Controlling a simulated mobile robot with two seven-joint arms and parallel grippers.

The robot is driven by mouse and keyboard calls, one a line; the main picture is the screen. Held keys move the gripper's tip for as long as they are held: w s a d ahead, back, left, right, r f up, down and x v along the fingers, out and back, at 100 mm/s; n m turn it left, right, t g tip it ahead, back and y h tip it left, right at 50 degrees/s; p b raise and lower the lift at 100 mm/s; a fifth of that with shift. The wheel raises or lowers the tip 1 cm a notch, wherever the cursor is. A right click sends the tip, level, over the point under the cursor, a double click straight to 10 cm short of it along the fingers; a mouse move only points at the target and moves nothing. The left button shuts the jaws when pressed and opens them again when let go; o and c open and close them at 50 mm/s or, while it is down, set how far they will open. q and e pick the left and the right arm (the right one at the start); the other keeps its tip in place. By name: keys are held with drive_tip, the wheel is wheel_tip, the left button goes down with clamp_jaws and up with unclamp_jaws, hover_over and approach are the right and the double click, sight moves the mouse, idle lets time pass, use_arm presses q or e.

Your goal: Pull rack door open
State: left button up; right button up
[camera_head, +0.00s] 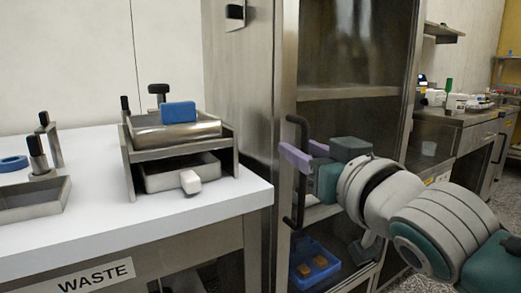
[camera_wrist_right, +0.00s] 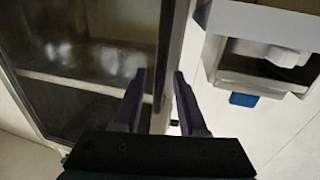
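The rack is a tall steel cabinet with a glazed door (camera_head: 345,55) at the centre right of the head view. Its dark vertical bar handle (camera_head: 288,222) is on the door's left side, and the door looks closed. My right gripper (camera_head: 306,153) has purple fingers and is at the upper part of the handle. In the right wrist view, the fingers of the gripper (camera_wrist_right: 159,78) are apart, with the dark handle (camera_wrist_right: 167,45) running between them. I cannot tell whether either finger touches it. My left gripper is not in view.
A white-topped table (camera_head: 225,195) stands left of the rack, carrying a steel stand (camera_head: 130,165) with trays and a blue block (camera_head: 178,112). A blue bin (camera_head: 312,268) sits low behind the glass. A steel counter (camera_head: 450,130) stands at the right.

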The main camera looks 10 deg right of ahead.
clamp_jaws()
idle(1.2)
